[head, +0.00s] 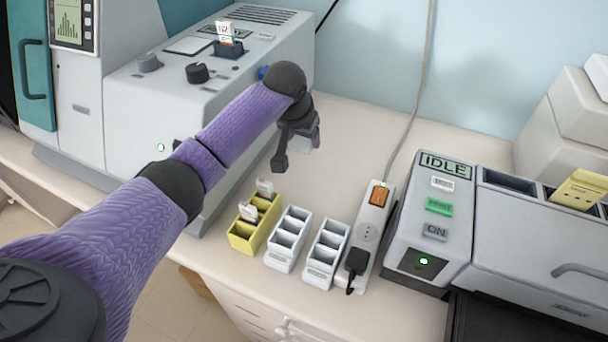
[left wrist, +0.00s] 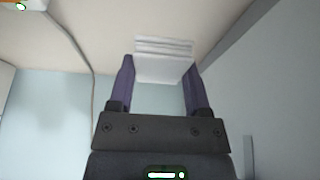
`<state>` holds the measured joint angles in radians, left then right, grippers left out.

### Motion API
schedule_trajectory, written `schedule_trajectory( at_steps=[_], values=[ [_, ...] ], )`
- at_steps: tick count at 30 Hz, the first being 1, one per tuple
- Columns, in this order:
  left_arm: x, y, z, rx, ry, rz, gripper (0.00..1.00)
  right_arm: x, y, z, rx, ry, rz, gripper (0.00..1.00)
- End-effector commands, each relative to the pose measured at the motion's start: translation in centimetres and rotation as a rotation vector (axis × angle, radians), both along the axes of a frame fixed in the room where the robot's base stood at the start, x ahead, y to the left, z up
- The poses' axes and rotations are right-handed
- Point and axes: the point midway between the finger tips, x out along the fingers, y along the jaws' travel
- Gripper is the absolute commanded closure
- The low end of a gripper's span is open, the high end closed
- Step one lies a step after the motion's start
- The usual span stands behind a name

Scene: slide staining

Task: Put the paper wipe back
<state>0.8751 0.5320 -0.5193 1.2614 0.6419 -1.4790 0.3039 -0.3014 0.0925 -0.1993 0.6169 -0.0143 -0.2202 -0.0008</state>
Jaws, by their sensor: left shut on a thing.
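The paper wipe (left wrist: 163,66) is a white, folded, layered pad. In the left wrist view it sits between the two purple fingers of my left gripper (left wrist: 158,82), which is shut on it. In the head view my left gripper (head: 298,140) is over the back part of the counter, beside the large grey machine. There the wipe is mostly hidden behind the gripper, with only a pale bit showing. I cannot tell how high it is above the counter. My right gripper is not in view.
A yellow rack (head: 244,236) with slides and two white racks (head: 281,258) stand toward the counter's front. A power strip (head: 371,225) and a grey box marked IDLE (head: 417,225) are to the right. The large grey machine (head: 130,105) stands left. The counter behind the racks (head: 350,135) is clear.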

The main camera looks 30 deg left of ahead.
Motion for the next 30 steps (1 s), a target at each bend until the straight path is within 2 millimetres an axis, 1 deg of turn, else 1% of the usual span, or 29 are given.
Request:
schedule_trajectory(
  at_steps=[3,7,9,12,13,15,22,29,30],
  values=[
    [0.0,0.2,-3.1,0.002,0.005,0.001,0.92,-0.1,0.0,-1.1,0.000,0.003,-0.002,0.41],
    [0.0,0.1,-5.5,0.002,0.004,0.000,0.92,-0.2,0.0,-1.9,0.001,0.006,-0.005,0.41],
    [0.0,0.2,-7.3,0.002,0.006,0.001,0.92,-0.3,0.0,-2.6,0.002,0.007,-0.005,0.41],
    [0.0,0.2,-9.4,0.002,0.006,0.001,0.92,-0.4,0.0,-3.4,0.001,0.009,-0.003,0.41],
    [0.0,0.2,-9.8,0.003,0.004,0.000,0.92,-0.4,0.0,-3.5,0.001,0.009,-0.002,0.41],
    [0.0,0.2,-10.2,0.003,0.004,0.000,0.92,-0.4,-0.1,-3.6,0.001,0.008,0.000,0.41],
    [0.0,0.2,-10.0,0.002,0.002,0.001,0.92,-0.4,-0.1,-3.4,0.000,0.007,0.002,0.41],
    [0.0,0.1,-10.7,0.001,0.002,0.000,0.92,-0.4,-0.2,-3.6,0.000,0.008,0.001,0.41],
    [0.0,0.1,-10.7,0.001,0.002,-0.001,0.31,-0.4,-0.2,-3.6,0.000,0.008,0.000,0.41]
  ],
)
